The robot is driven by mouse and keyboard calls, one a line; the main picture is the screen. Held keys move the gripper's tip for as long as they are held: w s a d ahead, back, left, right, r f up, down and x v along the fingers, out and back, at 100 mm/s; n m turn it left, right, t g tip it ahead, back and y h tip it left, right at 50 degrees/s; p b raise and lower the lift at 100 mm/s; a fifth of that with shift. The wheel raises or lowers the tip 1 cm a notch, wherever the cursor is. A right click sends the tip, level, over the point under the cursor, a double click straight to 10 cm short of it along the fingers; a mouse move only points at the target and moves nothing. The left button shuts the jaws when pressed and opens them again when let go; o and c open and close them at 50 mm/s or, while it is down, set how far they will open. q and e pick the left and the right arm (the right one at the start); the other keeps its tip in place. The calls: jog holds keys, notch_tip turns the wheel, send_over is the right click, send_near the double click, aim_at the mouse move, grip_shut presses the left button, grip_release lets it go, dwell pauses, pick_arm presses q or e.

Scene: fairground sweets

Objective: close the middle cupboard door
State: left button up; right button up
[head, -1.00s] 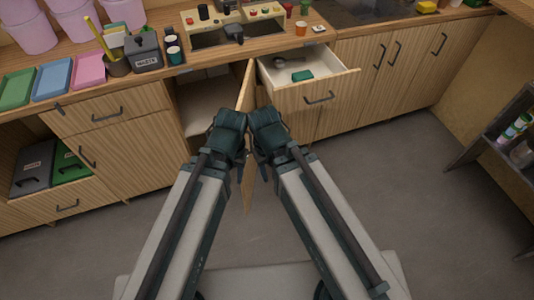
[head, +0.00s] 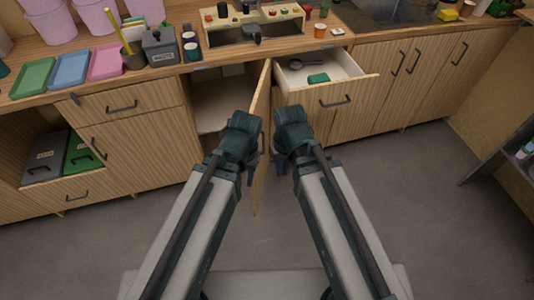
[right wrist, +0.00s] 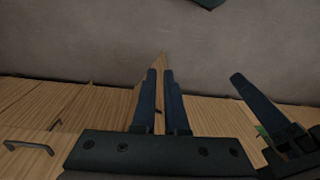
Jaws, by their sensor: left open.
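The middle cupboard door (head: 260,130) is a tall wooden panel.
An open drawer (head: 345,92) holding a green item (head: 318,78) juts out right of the door. The counter carries trays, a grey box (head: 160,45) and cups. The floor in front is clear. A dark shelf (head: 505,150) stands far right.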

jog(key=w+f+y+b, duration=0.1)
jog(key=w, duration=0.1)
jog(key=w+d+f+t+y+b, duration=0.1)
jog(key=w+f+b, duration=0.1)
jog(key=w+d+f+m+b, duration=0.1)
jog(key=w+f, duration=0.1)
jog(key=w, duration=0.1)
jog(key=shift+f+t+y, duration=0.1)
jog(key=shift+t+y, duration=0.2)
jog(key=shift+y, duration=0.1)
grip_shut()
jog(key=w+d+m+t+y+b, duration=0.2)
jog(key=w+d+t+b, duration=0.15)
jog(key=w, duration=0.35)
pick_arm(q)
notch_tip(320, 180, down, 18)
jog(key=b, duration=0.8)
pick_arm(e)
jog(key=w+a+f, duration=0.4)
jog(key=a+f, duration=0.3)
jog(key=f, duration=0.1)
jog(key=shift+a+f, duration=0.15)
jog(key=shift+a, duration=0.25)
jog(key=shift+a, duration=0.1)
